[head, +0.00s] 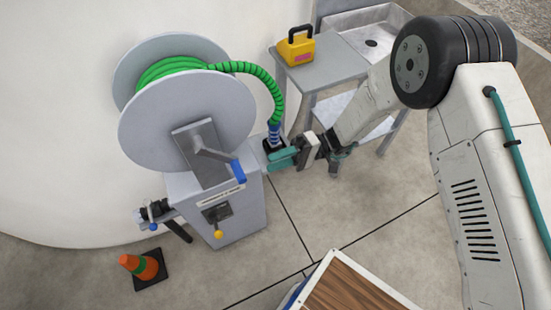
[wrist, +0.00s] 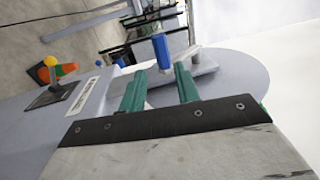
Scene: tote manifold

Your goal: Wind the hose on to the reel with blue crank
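The grey hose reel (head: 185,125) stands on a grey cabinet, with green hose (head: 175,68) wound on its drum. A length of hose curves off the right side down to a blue-and-white banded end (head: 274,132). The crank has a grey arm and a blue handle (head: 238,171) at the lower right of the near disc. My gripper (head: 283,160) is right of the handle, apart from it. In the wrist view my gripper's teal fingers (wrist: 160,72) are spread with nothing between them. The blue handle (wrist: 162,50) shows beyond the fingertips.
A yellow valve lever (head: 218,234) sticks out of the cabinet front. A grey side table (head: 325,68) with a yellow box (head: 296,47) is behind my arm. A wood-topped surface (head: 350,290) is at bottom.

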